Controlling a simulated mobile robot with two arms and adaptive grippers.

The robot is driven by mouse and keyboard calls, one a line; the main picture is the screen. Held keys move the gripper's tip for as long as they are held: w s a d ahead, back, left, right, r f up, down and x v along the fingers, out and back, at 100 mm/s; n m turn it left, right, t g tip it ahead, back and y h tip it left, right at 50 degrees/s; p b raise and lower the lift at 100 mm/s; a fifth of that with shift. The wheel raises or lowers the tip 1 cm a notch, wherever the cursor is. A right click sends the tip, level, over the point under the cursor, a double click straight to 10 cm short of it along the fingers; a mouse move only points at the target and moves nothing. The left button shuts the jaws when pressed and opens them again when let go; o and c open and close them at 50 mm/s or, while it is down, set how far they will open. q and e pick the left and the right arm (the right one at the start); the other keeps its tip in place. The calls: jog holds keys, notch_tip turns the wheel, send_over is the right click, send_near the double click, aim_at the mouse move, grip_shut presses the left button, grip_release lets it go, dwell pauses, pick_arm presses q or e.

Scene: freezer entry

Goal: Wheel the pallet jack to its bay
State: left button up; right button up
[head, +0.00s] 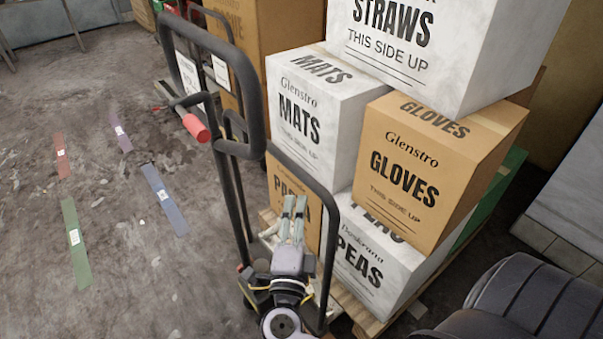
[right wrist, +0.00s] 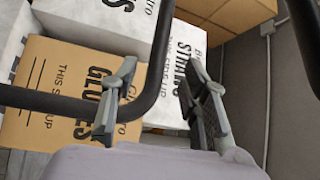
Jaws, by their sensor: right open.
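What looks like the pallet jack (head: 246,148) is a black tubular frame with an upper handle loop, a lower loop and a red grip (head: 196,128). It stands upright in the middle of the head view, in front of the stacked boxes. My right gripper (head: 294,204) is at the lower loop, fingers pointing up the picture. In the right wrist view my gripper (right wrist: 160,66) is open, with a black bar (right wrist: 154,75) crossing behind the left finger. I cannot tell whether they touch. The jack's base is mostly hidden. My left gripper is not in view.
Cartons of mats (head: 325,110), gloves (head: 430,165), peas (head: 375,255) and straws (head: 450,45) stand stacked on a wooden pallet right of the jack. Red (head: 61,156), purple (head: 121,131), blue (head: 164,200) and green (head: 75,243) strips mark the open floor at left.

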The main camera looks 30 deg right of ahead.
aim_at(303, 176)
jog(key=x, duration=1)
jog(key=shift+w+d, duration=0.1)
jog(key=shift+w, duration=0.15)
jog(key=shift+c, duration=0.5)
grip_shut()
